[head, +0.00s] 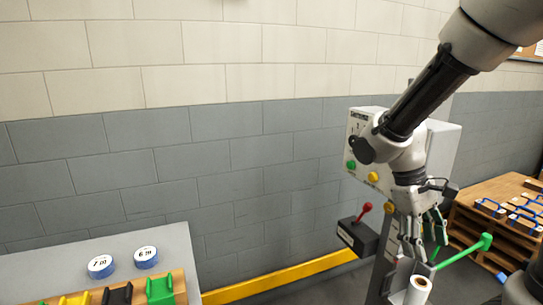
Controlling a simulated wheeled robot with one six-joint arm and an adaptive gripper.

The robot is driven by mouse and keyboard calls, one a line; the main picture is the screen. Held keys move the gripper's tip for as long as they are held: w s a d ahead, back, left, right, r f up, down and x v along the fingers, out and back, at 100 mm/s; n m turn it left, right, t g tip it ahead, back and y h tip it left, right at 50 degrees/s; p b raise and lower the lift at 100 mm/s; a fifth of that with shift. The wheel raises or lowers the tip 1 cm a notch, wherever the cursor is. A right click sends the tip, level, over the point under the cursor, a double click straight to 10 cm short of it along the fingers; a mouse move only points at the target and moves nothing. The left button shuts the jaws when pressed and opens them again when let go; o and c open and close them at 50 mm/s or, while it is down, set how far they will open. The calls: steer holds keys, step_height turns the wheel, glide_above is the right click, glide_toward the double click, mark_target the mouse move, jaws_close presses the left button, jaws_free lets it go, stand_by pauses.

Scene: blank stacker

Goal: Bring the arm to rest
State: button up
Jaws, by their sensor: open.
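My gripper (418,246) hangs at the end of my arm on the right side of the head view. It points down and its fingers are apart, with nothing seen between them. It is in front of a light grey control box (440,150) with green and yellow buttons. A white roll or cylinder (418,290) stands just below the fingertips; I cannot tell whether they touch it.
A red-knobbed lever (362,210) on a dark box and a green-handled lever (470,247) flank my gripper. A wooden rack (478,235) holds blue-edged items at right. A grey table (70,258) at lower left bears two blue-rimmed discs. The block wall is behind.

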steer(key=s+d+r+m+t+y, duration=0.1)
steer(key=s+r+m+t, duration=0.1)
steer(key=r, duration=0.4)
steer(key=s+d+r+m+t+y, duration=0.2)
steer(key=s+r+m+t, duration=0.1)
steer(key=s+r+t, duration=0.1)
step_height(320, 180, up, 2)
steer(key=shift+s+d+r+t+y, duration=0.15)
steer(key=shift+s+t+y, duration=0.2)
steer(key=shift+t, duration=0.35)
